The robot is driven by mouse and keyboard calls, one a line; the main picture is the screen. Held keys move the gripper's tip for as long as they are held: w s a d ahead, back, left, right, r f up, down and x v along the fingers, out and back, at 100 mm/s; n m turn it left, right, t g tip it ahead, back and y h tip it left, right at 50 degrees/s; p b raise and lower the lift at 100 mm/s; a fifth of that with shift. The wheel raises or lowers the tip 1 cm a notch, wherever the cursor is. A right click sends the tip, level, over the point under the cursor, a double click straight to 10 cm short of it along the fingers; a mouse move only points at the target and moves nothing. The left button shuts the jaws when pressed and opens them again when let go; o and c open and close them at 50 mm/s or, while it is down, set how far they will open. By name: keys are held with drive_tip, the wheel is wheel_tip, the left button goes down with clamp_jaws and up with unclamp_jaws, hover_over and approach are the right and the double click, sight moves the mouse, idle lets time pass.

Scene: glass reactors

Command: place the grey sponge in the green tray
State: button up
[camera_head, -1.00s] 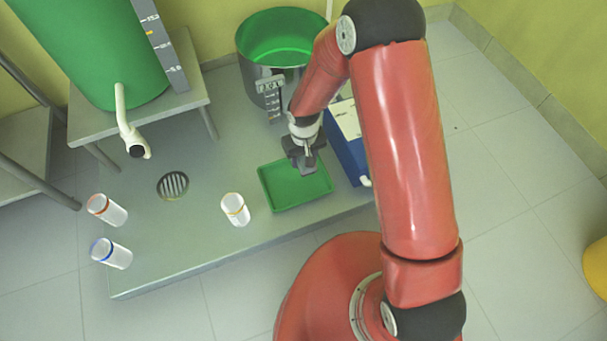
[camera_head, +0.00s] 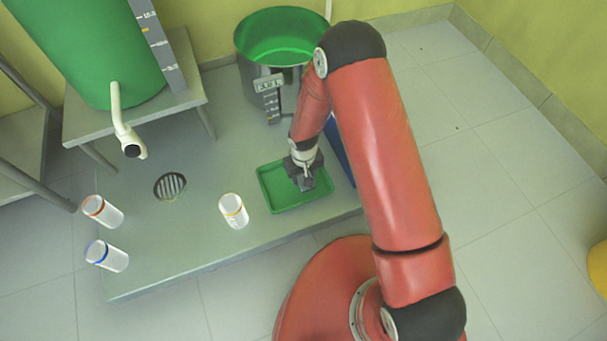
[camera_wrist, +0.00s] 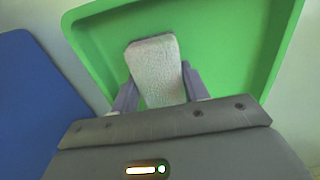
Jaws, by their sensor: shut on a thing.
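My gripper (camera_head: 304,182) is over the tray and points down. In the wrist view my gripper (camera_wrist: 158,88) is shut on the grey sponge (camera_wrist: 155,62), which is a pale block between the two fingers. The sponge is over the tray's inside. I cannot tell whether it touches the tray's floor. In the head view the sponge is mostly hidden by the gripper.
A blue box (camera_head: 341,155) is close to the tray's right. A green-lined vessel (camera_head: 270,90) stands behind.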

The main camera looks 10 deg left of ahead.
sight(304, 175)
drive_tip(key=shift+f, duration=0.25)
drive_tip(key=o, duration=1)
drive_tip(key=shift+r, duration=0.1)
drive_tip(key=shift+c, duration=0.2)
drive_tip(key=shift+r, duration=0.1)
wheel_tip(304, 175, up, 12)
drive_tip(key=p, duration=0.2)
drive_tip(key=shift+r, duration=0.15)
